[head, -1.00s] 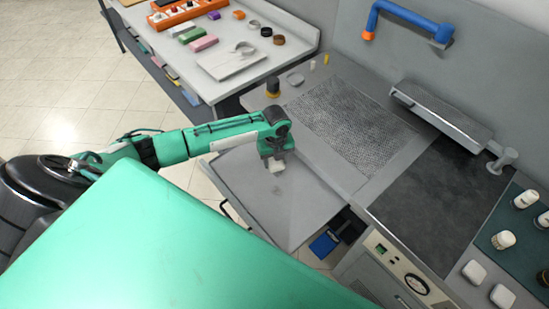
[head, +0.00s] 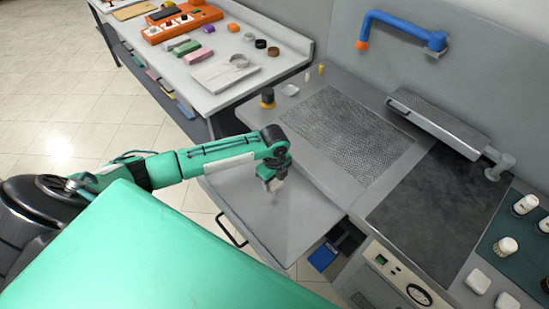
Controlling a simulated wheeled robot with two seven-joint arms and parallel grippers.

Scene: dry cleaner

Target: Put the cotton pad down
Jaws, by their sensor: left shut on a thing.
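My left gripper (head: 273,186) reaches in from the left and points down over the smooth grey side board (head: 310,205). It is shut on a small whitish cotton pad (head: 280,184), mostly hidden by the fingers. I cannot tell whether the pad touches the board. Two loose white pads, one of them here (head: 478,281), lie at the lower right. My right gripper is not in view.
A perforated grey panel (head: 345,130) and a dark slab (head: 430,205) lie to the right of the board. A small white dish (head: 290,90) and a dark, yellow-based pot (head: 268,98) stand behind it. The board around the gripper is clear.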

